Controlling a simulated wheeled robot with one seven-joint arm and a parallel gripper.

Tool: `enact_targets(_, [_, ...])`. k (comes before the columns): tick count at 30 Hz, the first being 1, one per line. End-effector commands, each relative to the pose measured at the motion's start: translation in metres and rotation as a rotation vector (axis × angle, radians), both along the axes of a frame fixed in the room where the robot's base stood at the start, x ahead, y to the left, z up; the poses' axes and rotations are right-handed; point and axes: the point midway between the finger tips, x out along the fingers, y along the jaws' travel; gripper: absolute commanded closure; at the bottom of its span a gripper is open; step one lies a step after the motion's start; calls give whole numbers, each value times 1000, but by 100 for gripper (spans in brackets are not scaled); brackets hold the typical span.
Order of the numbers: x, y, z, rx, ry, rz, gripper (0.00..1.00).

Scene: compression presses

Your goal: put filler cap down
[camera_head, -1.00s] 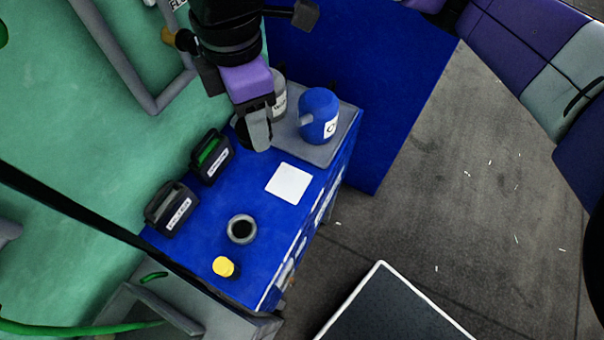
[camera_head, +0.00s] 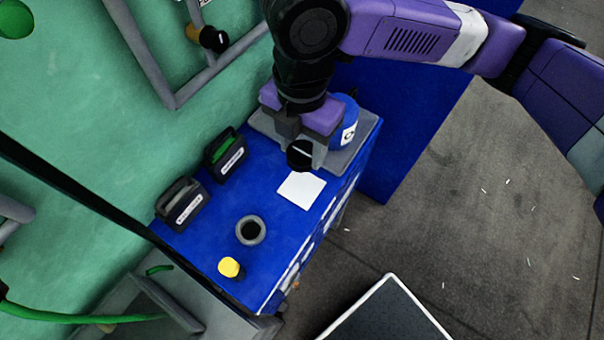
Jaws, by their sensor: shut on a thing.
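My gripper (camera_head: 308,151) points down over the blue cabinet top. It is shut on a round black cap (camera_head: 298,155) with a pale mark, the filler cap as far as I can tell. The cap is just beyond the far edge of a white square pad (camera_head: 303,190) in the picture; its height above the top is hard to tell. The filler opening (camera_head: 250,230), a grey ring with a dark centre, is uncovered nearer the front. My gripper and arm partly hide the things behind them.
A grey tray (camera_head: 352,166) with a blue can (camera_head: 349,128) stands behind my gripper. Two black labelled holders (camera_head: 180,205) (camera_head: 226,155) stand along the left edge. A yellow cap (camera_head: 229,267) sits near the front. The blue cabinet top (camera_head: 205,240) is bare between these.

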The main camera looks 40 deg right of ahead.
Motion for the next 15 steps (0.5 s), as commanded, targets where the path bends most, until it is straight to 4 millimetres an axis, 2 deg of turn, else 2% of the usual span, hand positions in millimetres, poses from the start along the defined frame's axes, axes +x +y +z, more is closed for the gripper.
enact_targets(3, [-1,0,-29,0,4,-3,100])
enact_targets(6, [0,0,-47,0,2,-3,100])
enact_targets(15, [0,0,-75,0,2,-2,100])
